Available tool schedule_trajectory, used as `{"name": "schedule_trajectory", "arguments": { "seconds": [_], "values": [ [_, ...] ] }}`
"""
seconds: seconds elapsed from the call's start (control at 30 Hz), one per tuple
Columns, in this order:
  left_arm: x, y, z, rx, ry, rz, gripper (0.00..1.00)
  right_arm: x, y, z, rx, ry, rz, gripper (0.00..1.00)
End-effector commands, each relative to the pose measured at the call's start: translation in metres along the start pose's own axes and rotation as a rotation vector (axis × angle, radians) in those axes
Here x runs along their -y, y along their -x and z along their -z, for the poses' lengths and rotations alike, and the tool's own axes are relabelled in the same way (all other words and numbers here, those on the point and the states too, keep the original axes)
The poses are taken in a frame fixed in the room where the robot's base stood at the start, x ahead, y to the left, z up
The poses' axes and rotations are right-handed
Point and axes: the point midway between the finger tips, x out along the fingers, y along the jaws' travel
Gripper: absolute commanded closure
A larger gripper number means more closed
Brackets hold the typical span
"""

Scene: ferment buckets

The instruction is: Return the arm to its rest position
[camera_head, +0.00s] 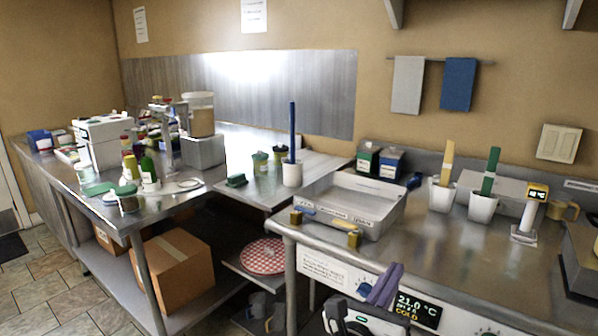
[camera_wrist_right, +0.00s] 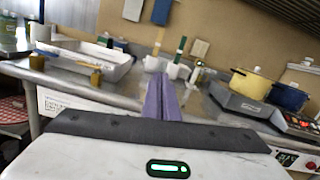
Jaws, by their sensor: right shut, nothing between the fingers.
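My right gripper (camera_head: 390,276) shows at the bottom of the head view, in front of the right counter's front edge. Its two purple fingers point up and are shut against each other, with nothing between them. In the right wrist view the shut fingers (camera_wrist_right: 161,100) stand in the middle, with the counter and its containers behind them. Part of my right wrist shows below the fingers in the head view. My left gripper is in neither view.
The steel counter (camera_head: 440,256) bears a metal tray (camera_head: 335,222), two white cups (camera_head: 482,207) and a display stand (camera_head: 530,212). Its front has a temperature display (camera_head: 416,308) close to my gripper. In the wrist view, yellow (camera_wrist_right: 250,86) and blue (camera_wrist_right: 288,97) pots stand right.

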Motion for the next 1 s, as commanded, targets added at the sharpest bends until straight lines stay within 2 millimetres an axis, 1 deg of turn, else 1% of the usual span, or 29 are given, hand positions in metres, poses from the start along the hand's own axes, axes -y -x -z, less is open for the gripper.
{"name": "schedule_trajectory", "arguments": {
  "seconds": [0.03, 0.1, 0.17, 0.33, 0.47, 0.6, 0.67, 0.7, 0.8, 0.87, 0.9, 0.97, 1.0],
  "values": [
    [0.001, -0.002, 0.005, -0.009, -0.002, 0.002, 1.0, 0.012, -0.009, 0.005, 0.021, 0.033, 0.015, 1.0],
    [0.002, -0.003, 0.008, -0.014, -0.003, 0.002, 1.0, 0.027, -0.021, 0.011, 0.047, 0.076, 0.035, 1.0],
    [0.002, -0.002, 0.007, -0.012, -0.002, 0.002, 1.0, 0.042, -0.032, 0.015, 0.071, 0.116, 0.053, 1.0],
    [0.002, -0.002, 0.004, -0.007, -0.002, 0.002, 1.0, 0.091, -0.066, 0.024, 0.148, 0.243, 0.112, 1.0],
    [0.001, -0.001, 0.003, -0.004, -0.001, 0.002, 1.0, 0.132, -0.091, 0.025, 0.209, 0.343, 0.157, 1.0],
    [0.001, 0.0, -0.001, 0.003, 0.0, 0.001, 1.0, 0.173, -0.114, 0.02, 0.269, 0.442, 0.203, 1.0],
    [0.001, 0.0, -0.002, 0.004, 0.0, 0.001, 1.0, 0.19, -0.122, 0.016, 0.293, 0.483, 0.221, 1.0],
    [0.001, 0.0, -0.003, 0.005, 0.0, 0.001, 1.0, 0.19, -0.121, 0.029, 0.27, 0.462, 0.197, 1.0],
    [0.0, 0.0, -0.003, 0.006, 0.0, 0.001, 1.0, 0.186, -0.116, 0.072, 0.16, 0.319, 0.106, 1.0],
    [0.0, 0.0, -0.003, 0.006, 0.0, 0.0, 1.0, 0.185, -0.111, 0.096, 0.094, 0.232, 0.062, 1.0],
    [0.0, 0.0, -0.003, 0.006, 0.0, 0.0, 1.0, 0.185, -0.107, 0.113, 0.047, 0.17, 0.034, 1.0],
    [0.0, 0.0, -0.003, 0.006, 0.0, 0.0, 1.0, 0.184, -0.099, 0.14, -0.031, 0.069, -0.003, 1.0],
    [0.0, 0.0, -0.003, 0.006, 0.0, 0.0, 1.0, 0.183, -0.091, 0.16, -0.089, -0.006, -0.026, 1.0]
  ]
}}
